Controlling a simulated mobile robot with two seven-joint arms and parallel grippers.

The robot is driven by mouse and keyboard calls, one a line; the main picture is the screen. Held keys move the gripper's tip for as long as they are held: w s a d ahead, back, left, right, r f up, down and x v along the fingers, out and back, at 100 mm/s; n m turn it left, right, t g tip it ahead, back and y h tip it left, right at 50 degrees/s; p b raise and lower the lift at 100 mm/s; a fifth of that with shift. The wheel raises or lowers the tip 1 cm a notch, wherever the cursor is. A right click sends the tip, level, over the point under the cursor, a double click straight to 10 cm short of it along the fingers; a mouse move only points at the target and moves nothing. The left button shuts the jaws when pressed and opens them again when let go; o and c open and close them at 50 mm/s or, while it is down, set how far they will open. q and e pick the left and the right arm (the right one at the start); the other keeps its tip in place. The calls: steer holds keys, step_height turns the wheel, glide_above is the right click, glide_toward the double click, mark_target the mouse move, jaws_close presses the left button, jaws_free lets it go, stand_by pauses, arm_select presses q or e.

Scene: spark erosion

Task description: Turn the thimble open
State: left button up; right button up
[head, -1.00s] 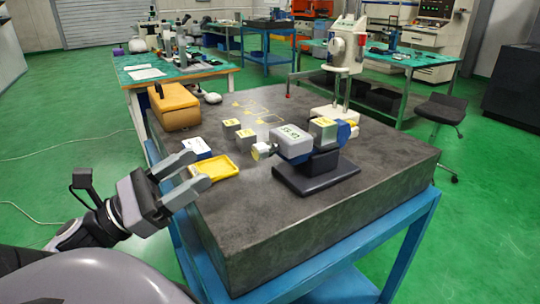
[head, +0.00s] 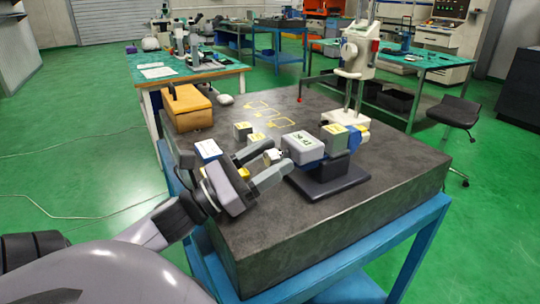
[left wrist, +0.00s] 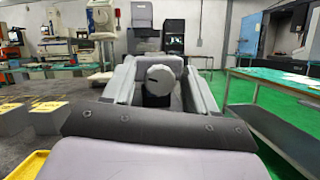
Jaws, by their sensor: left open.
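The micrometer, a grey boxy body (head: 304,147) with green marks, is clamped on a dark stand (head: 327,180) on the stone table. Its thimble end (head: 273,156) points left, toward my left gripper (head: 277,160). In the left wrist view the thimble shows end-on as a round grey knob (left wrist: 158,80), between the two fingers of my left gripper (left wrist: 160,70). The gripper is open, with a finger on each side of the knob and visible gaps. I cannot tell how far the fingers reach along the thimble. My right gripper is not in view.
A yellow tray (left wrist: 27,165) lies beside my left gripper, mostly hidden in the head view. Small gauge blocks (head: 242,130) and a blue-white box (head: 208,149) stand behind it. A wooden case (head: 187,108) and a white instrument (head: 356,75) stand farther back. The table's front right is clear.

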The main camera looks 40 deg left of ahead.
arm_select(q)
steer(key=shift+w+d, duration=0.1)
steer(key=shift+w, duration=0.05)
steer(key=c, duration=1.1)
steer(key=shift+o, duration=0.2)
steer(key=shift+n, duration=0.4)
